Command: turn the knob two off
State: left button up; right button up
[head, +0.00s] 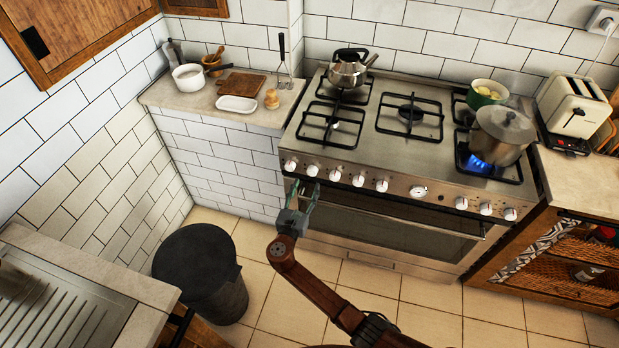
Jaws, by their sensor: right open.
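The stove (330,160) has a row of white knobs along its front panel. The second knob from the left (312,170) is just beyond my right gripper; the leftmost knob (291,165) is beside it. No knob numbers are readable. My right gripper (306,187) is open with its fingers pointing up toward these two knobs, and I see nothing between them. Whether a finger touches a knob is not clear. A blue flame (478,162) burns under the large pot (503,134) at the front right burner. My left gripper is not in view.
A kettle (348,72) and a green pot (487,94) stand on the back burners. The oven handle (400,217) runs below the knobs. A dark bin (196,262) stands left of my right arm. A toaster (575,108) is on the right counter.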

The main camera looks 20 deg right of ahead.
aim_at(311, 175)
jog(key=x, duration=0.3)
jog(key=shift+f+b, duration=0.2)
jog(key=shift+b, duration=0.2)
jog(key=shift+x, duration=1.1)
jog(key=shift+w+d+r+b, duration=0.1)
jog(key=shift+w+d+b, duration=0.15)
jog(key=shift+w+b, duration=0.1)
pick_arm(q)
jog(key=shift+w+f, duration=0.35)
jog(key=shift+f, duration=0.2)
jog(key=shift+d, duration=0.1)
pick_arm(e)
jog(key=c, duration=1.2)
